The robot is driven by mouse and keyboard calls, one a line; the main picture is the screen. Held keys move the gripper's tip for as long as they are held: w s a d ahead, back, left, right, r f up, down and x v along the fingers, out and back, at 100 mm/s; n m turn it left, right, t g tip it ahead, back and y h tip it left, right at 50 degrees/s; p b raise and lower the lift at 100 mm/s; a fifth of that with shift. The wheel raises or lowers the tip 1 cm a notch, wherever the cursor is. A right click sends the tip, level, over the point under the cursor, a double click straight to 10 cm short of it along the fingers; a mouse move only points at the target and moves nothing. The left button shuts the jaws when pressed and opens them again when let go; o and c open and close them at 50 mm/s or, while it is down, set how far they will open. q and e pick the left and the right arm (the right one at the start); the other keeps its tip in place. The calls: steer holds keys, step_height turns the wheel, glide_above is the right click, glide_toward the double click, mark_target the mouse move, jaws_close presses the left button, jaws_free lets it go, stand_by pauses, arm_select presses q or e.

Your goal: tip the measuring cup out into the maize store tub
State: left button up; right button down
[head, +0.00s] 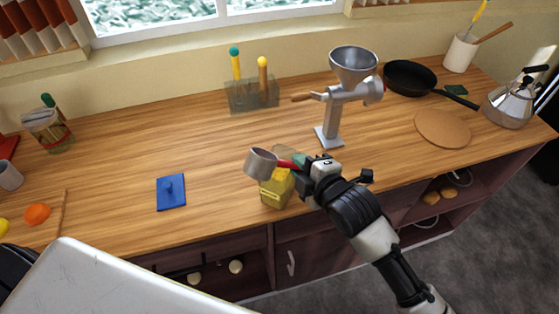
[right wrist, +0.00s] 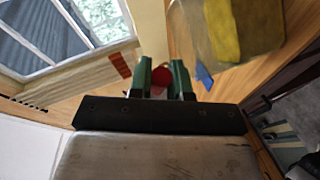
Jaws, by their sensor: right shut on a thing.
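The measuring cup (head: 261,163) is a small grey metal cup with a red handle. My right gripper (head: 299,164) is shut on the handle and holds the cup above the counter. In the right wrist view the red handle (right wrist: 162,76) shows between my green fingers (right wrist: 160,83). The maize store tub (head: 276,192) is clear with yellow contents, below and just right of the cup in the head view, near the counter's front edge. It also shows in the right wrist view (right wrist: 226,35). The cup's contents and exact tilt cannot be told. My left gripper is not in view.
A blue lid with a knob (head: 171,193) lies left of the tub. A grain mill (head: 342,100) stands behind on the right. A clear rack (head: 252,95) stands by the wall. A pan (head: 410,79), cork mat (head: 443,128) and kettle (head: 511,102) are at right. The counter's middle is clear.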

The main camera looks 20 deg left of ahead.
arm_select(q)
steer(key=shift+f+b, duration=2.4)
steer(key=shift+b, duration=0.35)
arm_select(e)
steer(key=s+a+f+n+t+y, duration=0.1)
steer(key=s+a+n+t, duration=0.1)
steer(key=s+n, duration=0.4)
steer(key=shift+s+a+f+t, duration=0.2)
steer(key=shift+s+a+t, duration=0.1)
steer(key=shift+t, duration=0.5)
steer(key=shift+d, duration=0.1)
